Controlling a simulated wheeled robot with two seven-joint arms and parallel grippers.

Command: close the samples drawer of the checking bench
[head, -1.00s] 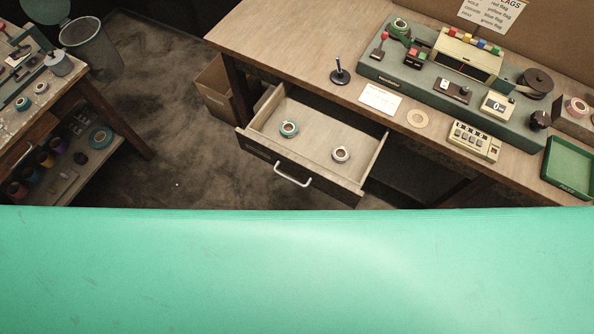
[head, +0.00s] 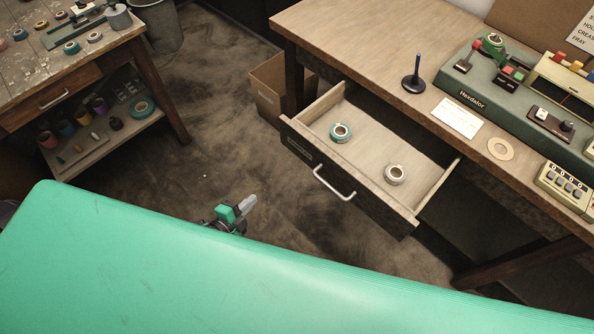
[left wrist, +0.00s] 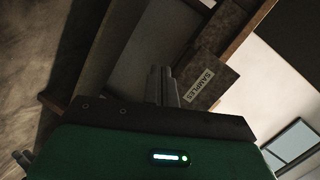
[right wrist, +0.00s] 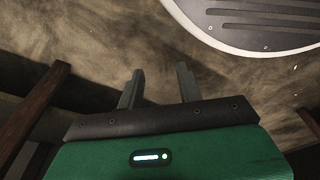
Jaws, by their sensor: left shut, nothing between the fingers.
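The samples drawer (head: 372,204) of the checking bench (head: 385,50) stands pulled out in the head view, with a pale bar handle (head: 334,184) on its dark front. A teal-ringed tape roll (head: 340,134) and a grey-white roll (head: 395,175) lie inside. My left gripper (head: 250,202) is shut and empty, left of the drawer front and apart from the handle. In the left wrist view its closed fingers (left wrist: 161,72) show beside the panel with the SAMPLES label (left wrist: 199,85); contact cannot be told. My right gripper (right wrist: 160,78) is open and empty over the floor, outside the head view.
A cardboard box (head: 270,88) stands on the floor by the bench leg. A stamp-like tool (head: 414,76), a white card (head: 457,117) and a device (head: 480,85) are on the benchtop. Another table (head: 85,75) stands at left. The floor between is clear.

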